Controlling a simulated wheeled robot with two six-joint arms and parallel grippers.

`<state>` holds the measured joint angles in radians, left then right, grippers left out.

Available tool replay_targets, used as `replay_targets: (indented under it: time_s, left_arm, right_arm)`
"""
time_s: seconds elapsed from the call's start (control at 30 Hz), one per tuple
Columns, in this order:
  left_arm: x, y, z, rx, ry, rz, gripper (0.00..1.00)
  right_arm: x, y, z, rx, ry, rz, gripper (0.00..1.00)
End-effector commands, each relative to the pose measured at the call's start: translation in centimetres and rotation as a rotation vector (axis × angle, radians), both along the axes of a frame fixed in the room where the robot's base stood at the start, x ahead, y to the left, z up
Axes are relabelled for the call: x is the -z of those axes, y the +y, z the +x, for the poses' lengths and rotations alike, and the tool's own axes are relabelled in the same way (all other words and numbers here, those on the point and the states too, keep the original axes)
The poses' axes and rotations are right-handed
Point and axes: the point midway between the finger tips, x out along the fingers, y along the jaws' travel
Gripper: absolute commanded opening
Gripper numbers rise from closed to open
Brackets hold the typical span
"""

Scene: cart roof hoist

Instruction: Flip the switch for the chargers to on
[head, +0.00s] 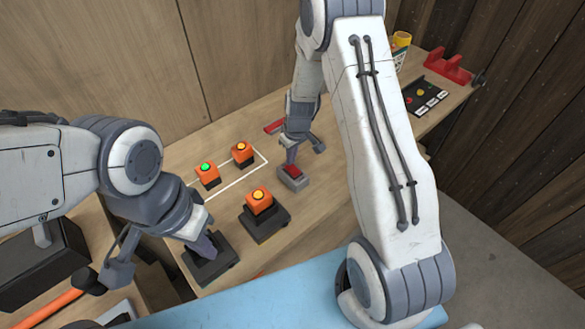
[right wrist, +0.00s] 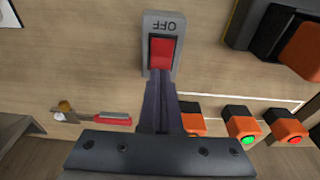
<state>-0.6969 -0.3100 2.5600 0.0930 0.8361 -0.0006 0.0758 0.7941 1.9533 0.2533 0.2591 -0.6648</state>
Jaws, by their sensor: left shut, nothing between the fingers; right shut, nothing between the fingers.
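The charger switch is a small grey box (head: 292,181) with a red rocker (head: 292,171) on the bench. In the right wrist view the box (right wrist: 150,45) bears an upside-down "OFF" above its red rocker (right wrist: 161,52). The box's other end is hidden behind my fingers, and I cannot tell which way the rocker is tipped. My right gripper (head: 290,158) is shut and empty, its tips at the rocker's near edge in the wrist view (right wrist: 161,76); contact is unclear. My left gripper (head: 211,243) is shut and empty over a black charger (head: 207,266).
An orange battery (head: 259,202) with a yellow light sits on another black charger (head: 265,224). A light blue surface (head: 290,297) lies in front. An orange-handled tool (head: 48,309) lies left.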

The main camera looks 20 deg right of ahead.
Motion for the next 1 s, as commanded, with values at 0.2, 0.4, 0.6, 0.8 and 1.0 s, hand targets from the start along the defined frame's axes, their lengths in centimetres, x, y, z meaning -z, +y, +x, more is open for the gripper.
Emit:
replay_targets:
  time_s: [0.2,0.4,0.6,0.8,1.0]
  left_arm:
    - [0.2,0.0,0.0,0.0,0.0,0.0,0.0]
    - [0.5,0.0,0.0,0.0,0.0,0.0,0.0]
    - [0.7,0.0,0.0,0.0,0.0,0.0,0.0]
    - [1.0,0.0,0.0,0.0,0.0,0.0,0.0]
    - [1.2,0.0,0.0,0.0,0.0,0.0,0.0]
  right_arm:
    - [0.2,0.0,0.0,0.0,0.0,0.0,0.0]
    - [0.5,0.0,0.1,0.0,0.0,0.0,0.0]
    - [0.8,0.0,0.1,0.0,0.0,0.0,0.0]
    - [1.1,0.1,0.2,0.0,0.0,0.0,0.0]
    - [1.4,0.1,0.2,0.0,0.0,0.0,0.0]
